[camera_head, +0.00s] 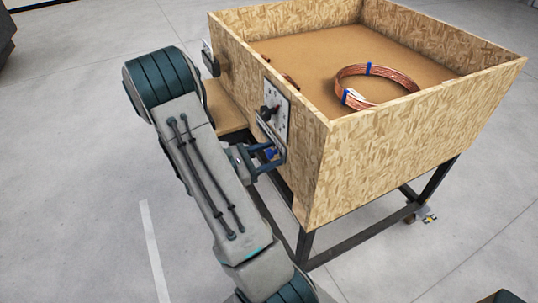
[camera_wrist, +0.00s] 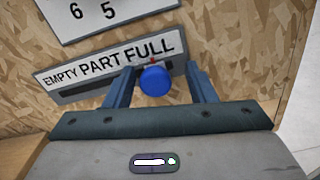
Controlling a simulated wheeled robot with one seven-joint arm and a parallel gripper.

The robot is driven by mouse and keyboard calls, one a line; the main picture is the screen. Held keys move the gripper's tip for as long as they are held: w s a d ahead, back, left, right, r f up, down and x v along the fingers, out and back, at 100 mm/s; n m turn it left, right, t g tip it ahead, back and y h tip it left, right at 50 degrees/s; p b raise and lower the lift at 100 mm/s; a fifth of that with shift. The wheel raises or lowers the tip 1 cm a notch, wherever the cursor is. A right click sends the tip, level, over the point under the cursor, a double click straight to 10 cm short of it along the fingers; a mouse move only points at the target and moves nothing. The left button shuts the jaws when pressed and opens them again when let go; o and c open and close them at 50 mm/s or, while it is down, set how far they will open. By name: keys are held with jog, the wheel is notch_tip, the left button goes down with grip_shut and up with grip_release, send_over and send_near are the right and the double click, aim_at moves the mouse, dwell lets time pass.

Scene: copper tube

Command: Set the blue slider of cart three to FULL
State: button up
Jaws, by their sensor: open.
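The blue slider (camera_wrist: 154,81) is a round knob on the cart's wooden side, under the word FULL on a white label strip (camera_wrist: 100,62) reading EMPTY, PART, FULL. A small red mark shows just above the knob. My gripper (camera_wrist: 158,69) is open, one finger on each side of the knob, with visible gaps. In the head view my gripper (camera_head: 277,157) is at the cart's left side, and a bit of the blue slider (camera_head: 270,153) shows between its fingers. The slider's track is partly hidden by the fingers and knob.
The cart (camera_head: 400,150) is an open chipboard box on a dark frame, holding a copper tube coil (camera_head: 375,72) with blue ties. A dial plate (camera_head: 275,108) with a black knob sits above the slider. A wooden shelf (camera_head: 226,105) juts out beyond. Concrete floor lies clear left.

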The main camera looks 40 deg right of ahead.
jog(key=v, duration=1.3)
jog(key=shift+a, duration=0.3)
jog(key=shift+r, duration=0.1)
jog(key=s+a+r+m+y+p, duration=0.45)
jog(key=s+r+m+y, duration=0.3)
jog(key=r+y, duration=0.2)
jog(key=s+a+r+m+t+y+p, duration=0.3)
jog(key=a+r+m+t+y, duration=0.2)
jog(key=a+r+t+y, duration=0.2)
jog(key=a+r+t, duration=0.1)
jog(key=a+r, duration=0.1)
jog(key=a, duration=0.1)
jog(key=shift+r+y, duration=0.35)
